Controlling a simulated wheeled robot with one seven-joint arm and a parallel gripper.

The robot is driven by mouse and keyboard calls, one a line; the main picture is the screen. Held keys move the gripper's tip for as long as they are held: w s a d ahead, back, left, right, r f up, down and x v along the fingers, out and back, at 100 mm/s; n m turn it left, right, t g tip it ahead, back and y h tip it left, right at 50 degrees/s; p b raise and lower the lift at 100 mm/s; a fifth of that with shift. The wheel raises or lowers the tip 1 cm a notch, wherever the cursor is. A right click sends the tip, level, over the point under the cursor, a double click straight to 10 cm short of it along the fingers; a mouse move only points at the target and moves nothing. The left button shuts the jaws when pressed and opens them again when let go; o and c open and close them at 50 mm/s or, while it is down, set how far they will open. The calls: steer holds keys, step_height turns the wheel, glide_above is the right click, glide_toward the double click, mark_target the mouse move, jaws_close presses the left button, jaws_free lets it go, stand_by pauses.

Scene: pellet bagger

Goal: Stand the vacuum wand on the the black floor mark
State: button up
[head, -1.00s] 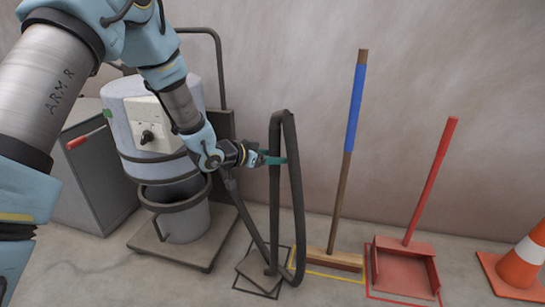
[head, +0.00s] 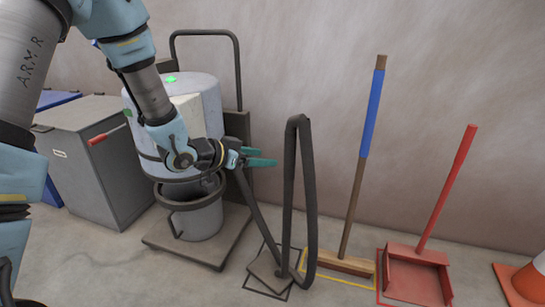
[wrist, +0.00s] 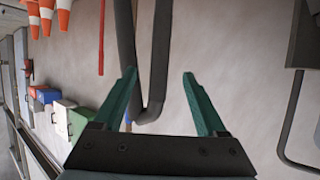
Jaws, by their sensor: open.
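The vacuum wand (head: 289,190), a dark tube with a hose looping over from its top, stands upright in the head view. Its flat foot (head: 266,270) rests on the floor within the black floor mark (head: 268,293), a dark outline partly hidden by the foot and hose. My gripper (head: 274,157) is open, with green fingers pointing right towards the upper wand, a little short of it and empty. In the wrist view, the wand and hose loop (wrist: 151,112) show ahead of my open gripper (wrist: 158,75).
A broom (head: 357,180) stands in a yellow outline right of the wand, then a red dustpan (head: 415,278) and an orange cone (head: 525,282). The vacuum drum (head: 197,220) on its trolley and a grey cabinet (head: 95,165) are at left. The wall is close behind.

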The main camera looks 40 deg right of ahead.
steer(key=shift+a+r, duration=0.25)
steer(key=shift+a, duration=0.25)
steer(key=w+a+n+t+y, duration=0.4)
steer(key=w+a+t, duration=0.1)
steer(key=w+a, duration=0.55)
steer(key=w+a+r+n+t+y, duration=0.1)
steer(key=a+n+y, duration=0.2)
steer(key=a, duration=0.5)
steer(key=w+a+n+y, duration=0.2)
steer(key=a, duration=0.7)
steer(key=s+a+r+n+g+y, duration=0.1)
steer(key=s+a+n+g+y, duration=0.3)
steer(key=s+a+n, duration=0.4)
steer(key=s+a, duration=0.5)
steer(key=a, duration=0.3)
steer(key=shift+a+r, duration=0.25)
steer(key=shift+a, duration=0.15)
steer(key=shift+s, duration=0.1)
step_height(320, 180, up, 23)
steer(key=p, duration=2.3)
